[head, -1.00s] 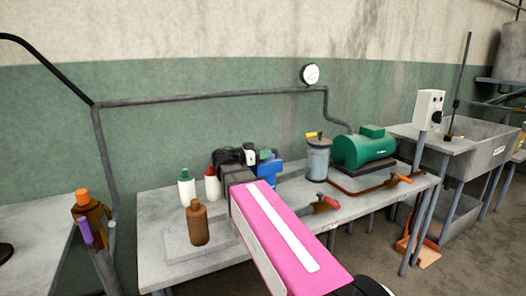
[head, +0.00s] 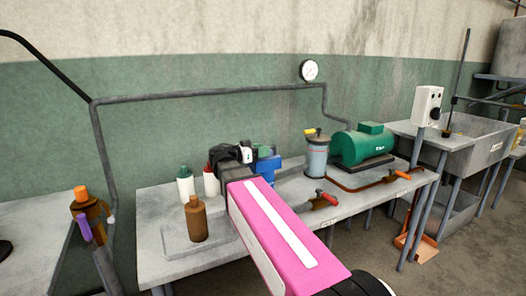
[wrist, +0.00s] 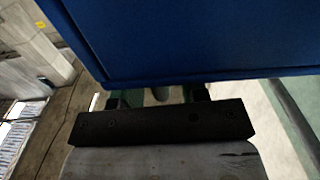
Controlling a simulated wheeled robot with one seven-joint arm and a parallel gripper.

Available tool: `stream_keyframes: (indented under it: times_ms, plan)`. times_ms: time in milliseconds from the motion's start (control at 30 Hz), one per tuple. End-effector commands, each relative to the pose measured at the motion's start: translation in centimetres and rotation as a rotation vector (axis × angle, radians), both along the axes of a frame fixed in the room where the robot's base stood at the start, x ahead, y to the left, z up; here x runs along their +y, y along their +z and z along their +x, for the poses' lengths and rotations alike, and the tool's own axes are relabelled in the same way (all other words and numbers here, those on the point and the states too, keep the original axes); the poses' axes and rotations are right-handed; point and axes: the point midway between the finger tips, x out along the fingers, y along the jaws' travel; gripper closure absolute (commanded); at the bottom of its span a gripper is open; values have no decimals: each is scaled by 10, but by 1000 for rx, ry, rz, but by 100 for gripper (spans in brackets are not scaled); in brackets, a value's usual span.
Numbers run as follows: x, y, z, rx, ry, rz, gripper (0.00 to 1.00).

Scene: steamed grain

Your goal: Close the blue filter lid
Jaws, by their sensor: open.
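A blue box-like part, seemingly the filter with its lid (head: 267,170), stands on the grey bench behind and right of my gripper (head: 248,155) in the head view. In the wrist view a broad, flat blue panel (wrist: 190,38) fills the top, very close to the camera. It hides the ends of my gripper (wrist: 160,96), so contact cannot be told. My gripper is open, with no object seen between its jaws. How far the lid is open cannot be made out.
A brown bottle (head: 196,222), a green-capped white bottle (head: 185,187) and a red-capped bottle (head: 211,182) stand left of my arm. A grey canister (head: 317,160) and a green motor (head: 362,147) stand to the right.

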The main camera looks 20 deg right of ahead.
Motion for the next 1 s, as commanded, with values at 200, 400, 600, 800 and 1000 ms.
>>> stream_keyframes:
  times_ms: [200,400,600,800,1000]
  plan:
    - [34,0,-6,0,3,-1,60]
    - [68,0,-13,0,2,-1,60]
    - [90,0,-18,1,0,-1,60]
    - [98,0,-21,1,-2,-1,60]
    - [98,0,-21,1,-2,0,60]
